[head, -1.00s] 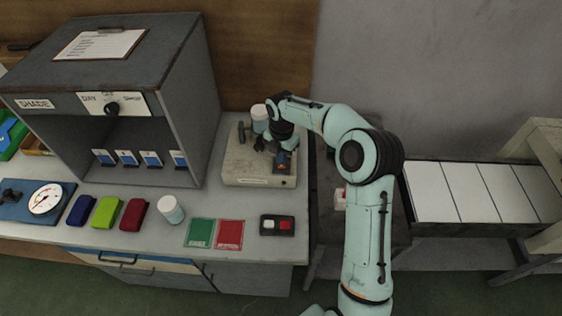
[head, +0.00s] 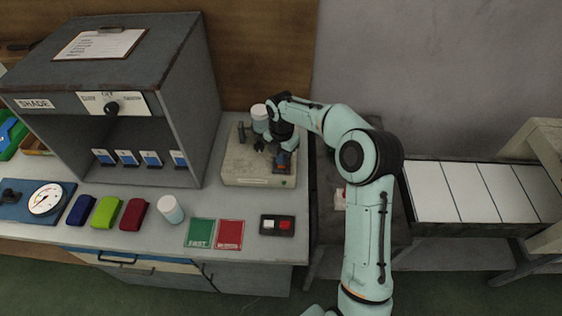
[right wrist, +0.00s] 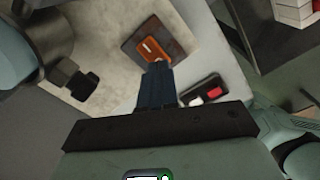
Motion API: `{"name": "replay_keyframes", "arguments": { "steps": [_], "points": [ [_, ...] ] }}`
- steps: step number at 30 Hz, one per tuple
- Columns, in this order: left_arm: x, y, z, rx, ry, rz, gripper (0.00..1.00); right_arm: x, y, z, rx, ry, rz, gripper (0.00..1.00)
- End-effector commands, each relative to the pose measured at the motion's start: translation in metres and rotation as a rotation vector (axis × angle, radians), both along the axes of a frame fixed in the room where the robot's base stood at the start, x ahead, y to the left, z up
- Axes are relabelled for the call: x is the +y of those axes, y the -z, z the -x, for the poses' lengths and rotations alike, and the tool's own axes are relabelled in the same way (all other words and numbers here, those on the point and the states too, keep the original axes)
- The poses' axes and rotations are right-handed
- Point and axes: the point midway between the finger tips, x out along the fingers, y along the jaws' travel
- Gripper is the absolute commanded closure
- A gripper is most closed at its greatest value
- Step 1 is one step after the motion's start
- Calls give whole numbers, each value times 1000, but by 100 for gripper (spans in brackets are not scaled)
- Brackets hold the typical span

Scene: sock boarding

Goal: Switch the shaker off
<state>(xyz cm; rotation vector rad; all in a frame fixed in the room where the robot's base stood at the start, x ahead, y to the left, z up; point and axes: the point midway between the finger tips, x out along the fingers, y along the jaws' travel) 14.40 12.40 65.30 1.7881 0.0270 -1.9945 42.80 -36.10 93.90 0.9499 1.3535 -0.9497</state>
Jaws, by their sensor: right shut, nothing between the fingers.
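The shaker (head: 240,168) is a beige box at the back right of the bench, with a white-capped jar (head: 260,113) held on top. A dark switch plate with an orange rocker (right wrist: 153,48) is on its right part. My right gripper (head: 281,156) is over this plate from above. In the right wrist view its dark fingers (right wrist: 158,66) are closed together, with nothing between them, and their tips are at the rocker's near end. I cannot tell if they touch it or which way it is tipped. My left gripper is not in view.
A dark box with a white and a red button (head: 277,225) lies in front of the shaker, beside red (head: 230,235) and green (head: 199,233) cards. A grey shade cabinet (head: 190,95) stands left. A white jar (head: 171,210) stands near the front edge.

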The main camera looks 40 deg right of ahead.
Motion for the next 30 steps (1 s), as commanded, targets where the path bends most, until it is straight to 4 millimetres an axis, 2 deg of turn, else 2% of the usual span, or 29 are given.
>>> {"name": "replay_keyframes", "arguments": {
  "steps": [30],
  "points": [
    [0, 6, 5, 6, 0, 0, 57, 0, 16, 0, 1, 0, 0, 100]
  ]
}}
